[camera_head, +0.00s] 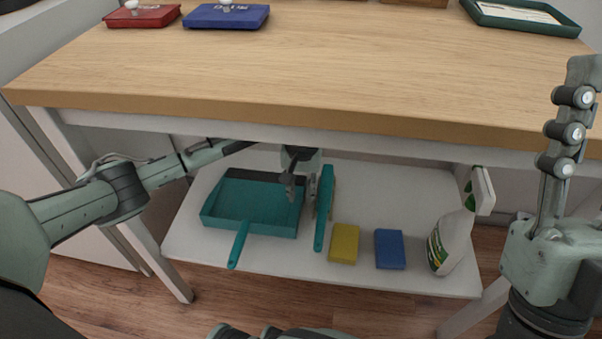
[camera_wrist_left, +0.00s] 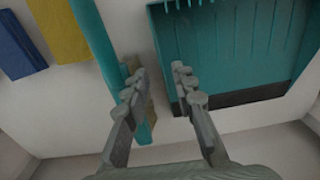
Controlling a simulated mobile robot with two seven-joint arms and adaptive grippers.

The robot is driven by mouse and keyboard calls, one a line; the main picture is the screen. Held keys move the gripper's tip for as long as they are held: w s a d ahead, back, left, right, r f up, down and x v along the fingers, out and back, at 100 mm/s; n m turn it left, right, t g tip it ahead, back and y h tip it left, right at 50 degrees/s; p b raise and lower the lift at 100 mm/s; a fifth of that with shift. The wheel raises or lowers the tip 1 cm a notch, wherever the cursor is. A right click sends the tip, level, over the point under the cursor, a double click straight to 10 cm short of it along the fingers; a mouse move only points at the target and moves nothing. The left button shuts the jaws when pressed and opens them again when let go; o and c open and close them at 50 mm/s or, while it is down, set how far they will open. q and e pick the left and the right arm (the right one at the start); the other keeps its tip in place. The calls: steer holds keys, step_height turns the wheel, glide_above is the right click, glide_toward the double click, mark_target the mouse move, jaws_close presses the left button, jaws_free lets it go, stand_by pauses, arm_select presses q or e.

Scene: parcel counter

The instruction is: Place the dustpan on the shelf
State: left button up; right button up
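The teal dustpan (camera_head: 255,205) lies on the white lower shelf (camera_head: 400,185) under the counter, its handle pointing to the front edge. In the left wrist view the dustpan (camera_wrist_left: 235,45) shows at the upper right, its dark lip facing my wrist. My left gripper (camera_head: 302,187) reaches in under the counter between the dustpan and a teal brush (camera_head: 324,210). In the left wrist view my left gripper (camera_wrist_left: 160,72) is open and empty, one finger overlapping the brush (camera_wrist_left: 95,40), the other by the dustpan's side. Contact is unclear. My right gripper (camera_head: 577,100) is raised at the right, its opening unclear.
A yellow sponge (camera_head: 344,243), a blue sponge (camera_head: 389,249) and a spray bottle (camera_head: 452,238) stand on the shelf to the right. The wooden counter top (camera_head: 330,60) overhangs it. Red (camera_head: 143,16) and blue (camera_head: 226,16) pads and a green tray (camera_head: 522,15) are on top.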

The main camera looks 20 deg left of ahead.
arm_select(q)
step_height(320, 180, up, 7)
steer(key=p, duration=0.1)
arm_select(e)
steer(key=shift+w+a+f+g+h, duration=0.1)
steer(key=shift+w+a+f+g, duration=0.25)
steer(key=shift+w+g, duration=0.25)
steer(key=shift+w+a+f+g+h, duration=0.1)
steer(key=shift+w+a+f+g, duration=0.25)
steer(key=shift+w+g, duration=0.2)
steer(key=shift+w+a+f+g+h, duration=0.1)
steer(key=shift+w+a+f+g, duration=0.15)
steer(key=shift+w+f+g, duration=0.25)
arm_select(q)
steer(key=shift+f, duration=0.1)
arm_select(e)
steer(key=shift+w+r, duration=0.1)
